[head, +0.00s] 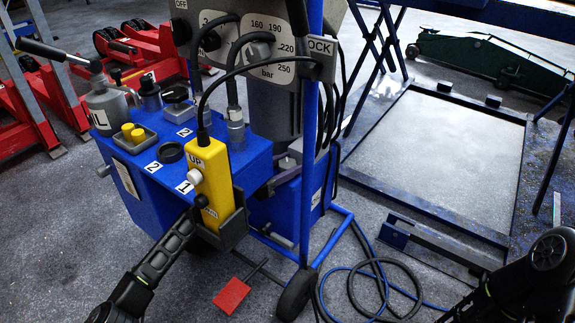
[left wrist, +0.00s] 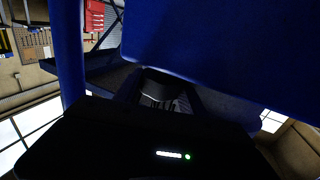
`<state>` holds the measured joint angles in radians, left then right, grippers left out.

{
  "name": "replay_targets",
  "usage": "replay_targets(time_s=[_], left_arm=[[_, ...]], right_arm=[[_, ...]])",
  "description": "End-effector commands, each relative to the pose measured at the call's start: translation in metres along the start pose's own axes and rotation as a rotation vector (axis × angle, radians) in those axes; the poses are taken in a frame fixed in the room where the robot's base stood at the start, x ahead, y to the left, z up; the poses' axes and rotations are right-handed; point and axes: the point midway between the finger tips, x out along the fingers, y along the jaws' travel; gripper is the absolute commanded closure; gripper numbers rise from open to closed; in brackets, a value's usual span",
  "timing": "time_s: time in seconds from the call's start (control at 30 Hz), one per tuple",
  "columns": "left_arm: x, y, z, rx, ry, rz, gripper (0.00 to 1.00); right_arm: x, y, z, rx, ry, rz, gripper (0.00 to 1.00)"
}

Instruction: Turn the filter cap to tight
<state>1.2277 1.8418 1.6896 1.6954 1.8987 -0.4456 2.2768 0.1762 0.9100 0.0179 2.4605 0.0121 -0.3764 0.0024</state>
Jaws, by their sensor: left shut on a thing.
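My left arm comes in from the bottom left and runs up to the yellow pendant (head: 211,178), which hides part of it. My left gripper (head: 283,170) appears as dark fingers between the blue tank and the cart's upright. It is shut on a small grey part, largely hidden; I cannot tell whether that is the filter cap. In the left wrist view the fingers (left wrist: 160,92) are close together beside a large blue surface, with their grip in shadow. My right gripper is not clearly visible.
A blue upright (head: 309,130) and hanging black cables stand close by. Hoses (head: 385,262) and a red pedal (head: 232,296) lie on the floor. A framed plate (head: 440,150) is at right.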

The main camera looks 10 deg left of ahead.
Motion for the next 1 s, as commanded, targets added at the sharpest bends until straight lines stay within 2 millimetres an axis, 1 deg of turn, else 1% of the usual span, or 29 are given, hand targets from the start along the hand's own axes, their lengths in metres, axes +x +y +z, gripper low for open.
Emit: replay_targets(time_s=[0.03,0.1,0.13,0.33,0.47,0.6,0.7,0.97,1.0], left_arm=[[0.000,0.000,0.000,0.000,0.000,0.000,0.86],[0.000,0.000,0.000,0.000,0.000,0.000,0.92],[0.000,0.000,0.000,0.000,0.000,0.000,0.93],[0.001,-0.002,0.001,-0.003,-0.011,0.033,0.93],[0.002,-0.002,0.002,-0.006,-0.012,0.114,0.93],[0.001,-0.002,0.006,-0.002,-0.009,0.221,0.93],[0.000,-0.001,0.004,0.000,-0.004,0.262,0.93],[-0.001,0.000,0.002,0.000,-0.003,0.271,0.93],[-0.001,0.000,0.002,0.000,-0.003,0.270,0.52]], right_arm=[[0.000,0.000,0.000,0.000,0.000,0.000,0.64],[0.000,0.000,0.000,0.000,0.000,0.000,0.64],[0.000,0.000,0.000,0.000,0.000,0.000,0.64],[-0.004,-0.002,0.000,0.000,0.000,0.001,0.64],[-0.009,-0.003,0.001,-0.001,-0.001,0.002,0.64],[0.001,0.000,0.001,0.000,0.000,0.001,0.64],[0.002,0.001,0.000,0.000,-0.001,0.000,0.64],[0.001,0.000,0.000,0.000,0.000,0.000,0.64],[0.001,0.000,0.000,0.000,0.000,0.000,0.64]])
